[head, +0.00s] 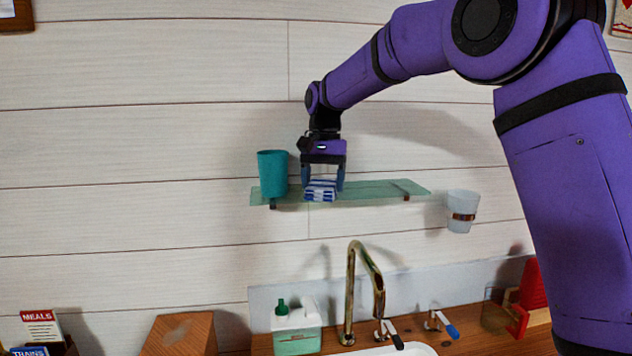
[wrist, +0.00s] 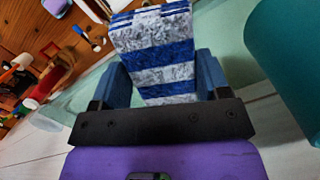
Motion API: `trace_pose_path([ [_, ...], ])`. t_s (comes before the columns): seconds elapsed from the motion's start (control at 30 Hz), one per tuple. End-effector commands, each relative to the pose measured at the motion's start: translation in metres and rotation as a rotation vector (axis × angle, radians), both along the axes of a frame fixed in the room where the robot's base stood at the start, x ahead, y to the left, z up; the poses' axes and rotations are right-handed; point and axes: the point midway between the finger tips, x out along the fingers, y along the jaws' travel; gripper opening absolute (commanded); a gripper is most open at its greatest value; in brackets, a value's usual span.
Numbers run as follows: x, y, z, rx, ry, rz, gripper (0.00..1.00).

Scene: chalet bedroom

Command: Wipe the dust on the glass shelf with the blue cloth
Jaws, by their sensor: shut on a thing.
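My gripper (head: 323,186) is shut on the blue cloth (head: 320,191), a folded block with blue and white stripes. The cloth also shows between the fingers in the wrist view (wrist: 158,60). The glass shelf (head: 377,189) is a pale green pane on the wall. The cloth is at the left-middle part of the shelf, just right of the teal cup; I cannot tell whether it touches the glass. No dust can be made out on the visible glass.
The teal cup (head: 272,174) stands on the shelf's left end, close to my gripper. A white cup in a holder (head: 462,210) hangs right of the shelf. Below are a brass faucet (head: 366,285), a soap bottle (head: 296,327) and a wooden tissue box (head: 181,334). The shelf's right part is clear.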

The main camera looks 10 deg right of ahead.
Motion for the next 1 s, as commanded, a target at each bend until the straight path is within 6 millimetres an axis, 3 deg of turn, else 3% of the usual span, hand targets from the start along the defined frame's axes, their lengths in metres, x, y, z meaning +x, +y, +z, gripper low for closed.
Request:
trace_pose_path([
  [1.0, 0.0, -0.058, 0.0, -0.001, 0.003, -0.001, 0.5],
])
